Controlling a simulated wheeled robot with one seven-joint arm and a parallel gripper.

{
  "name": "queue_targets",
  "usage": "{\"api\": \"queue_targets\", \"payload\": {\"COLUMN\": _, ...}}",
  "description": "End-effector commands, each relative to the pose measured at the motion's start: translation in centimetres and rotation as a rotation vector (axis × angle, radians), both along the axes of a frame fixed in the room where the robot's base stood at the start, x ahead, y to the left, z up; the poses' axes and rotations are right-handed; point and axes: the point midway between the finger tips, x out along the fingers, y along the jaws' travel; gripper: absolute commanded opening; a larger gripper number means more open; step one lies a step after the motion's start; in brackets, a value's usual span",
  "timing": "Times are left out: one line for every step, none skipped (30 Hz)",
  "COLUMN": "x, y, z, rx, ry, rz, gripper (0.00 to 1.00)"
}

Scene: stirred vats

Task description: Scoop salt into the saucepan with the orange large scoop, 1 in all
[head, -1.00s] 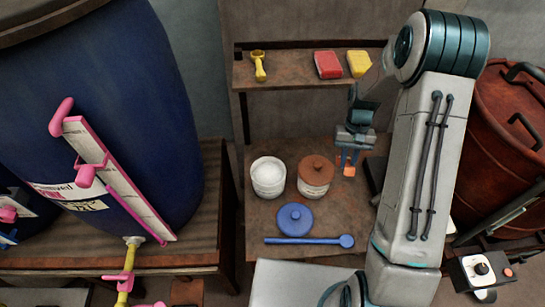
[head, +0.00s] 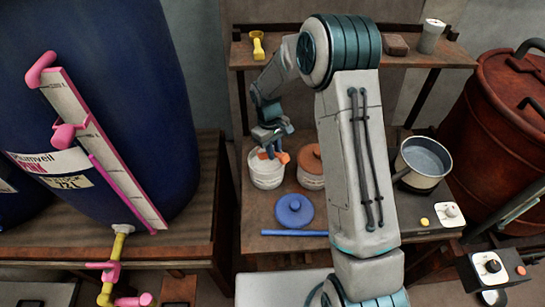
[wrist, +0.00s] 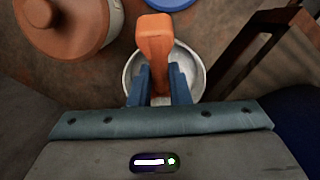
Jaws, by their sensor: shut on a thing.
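My gripper (head: 270,148) is shut on the orange large scoop (wrist: 154,40). In the head view it is over the open white jar of salt (head: 266,180), and the scoop (head: 284,157) shows in small parts around the fingers. In the wrist view the scoop overlaps the jar's opening (wrist: 190,85). The scoop's bowl is hidden, so I cannot tell whether it touches or holds salt. The saucepan (head: 425,158) stands to the right, behind my arm's upper links, open and grey inside.
A jar with a brown lid (head: 310,172) stands close right of the salt. A blue lid (head: 294,210) and a blue long-handled spoon (head: 290,233) lie in front.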

Motion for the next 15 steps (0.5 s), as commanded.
{"api": "queue_targets", "payload": {"x": 0.1, "y": 0.3, "z": -0.2, "rx": 0.003, "ry": -0.008, "rz": 0.016, "gripper": 0.02}}
{"api": "queue_targets", "payload": {"x": 0.1, "y": 0.3, "z": -0.2, "rx": 0.008, "ry": -0.013, "rz": 0.022, "gripper": 0.02}}
{"api": "queue_targets", "payload": {"x": 0.1, "y": 0.3, "z": -0.1, "rx": 0.013, "ry": -0.022, "rz": 0.025, "gripper": 0.02}}
{"api": "queue_targets", "payload": {"x": 0.0, "y": 0.3, "z": 0.1, "rx": 0.02, "ry": -0.028, "rz": 0.025, "gripper": 0.02}}
{"api": "queue_targets", "payload": {"x": -0.1, "y": 0.2, "z": 0.2, "rx": 0.028, "ry": -0.038, "rz": 0.024, "gripper": 0.02}}
{"api": "queue_targets", "payload": {"x": -0.1, "y": 0.1, "z": 0.4, "rx": 0.04, "ry": -0.055, "rz": 0.023, "gripper": 0.02}}
{"api": "queue_targets", "payload": {"x": -0.2, "y": 0.1, "z": 0.6, "rx": 0.052, "ry": -0.068, "rz": 0.023, "gripper": 0.02}}
{"api": "queue_targets", "payload": {"x": -0.3, "y": 0.0, "z": 0.8, "rx": 0.063, "ry": -0.085, "rz": 0.023, "gripper": 0.02}}
{"api": "queue_targets", "payload": {"x": -0.4, "y": -0.2, "z": 1.0, "rx": 0.081, "ry": -0.106, "rz": 0.022, "gripper": 0.02}}
{"api": "queue_targets", "payload": {"x": -0.5, "y": -0.2, "z": 1.2, "rx": 0.096, "ry": -0.125, "rz": 0.02, "gripper": 0.02}}
{"api": "queue_targets", "payload": {"x": -0.6, "y": -0.3, "z": 1.4, "rx": 0.111, "ry": -0.142, "rz": 0.021, "gripper": 0.02}}
{"api": "queue_targets", "payload": {"x": -0.7, "y": -0.4, "z": 1.8, "rx": 0.13, "ry": -0.166, "rz": 0.02, "gripper": 0.02}}
{"api": "queue_targets", "payload": {"x": -0.8, "y": -0.5, "z": 2.0, "rx": 0.145, "ry": -0.184, "rz": 0.019, "gripper": 0.02}}
{"api": "queue_targets", "payload": {"x": -0.9, "y": -0.6, "z": 2.2, "rx": 0.159, "ry": -0.202, "rz": 0.019, "gripper": 0.02}}
{"api": "queue_targets", "payload": {"x": -1.0, "y": -0.7, "z": 2.5, "rx": 0.177, "ry": -0.226, "rz": 0.018, "gripper": 0.02}}
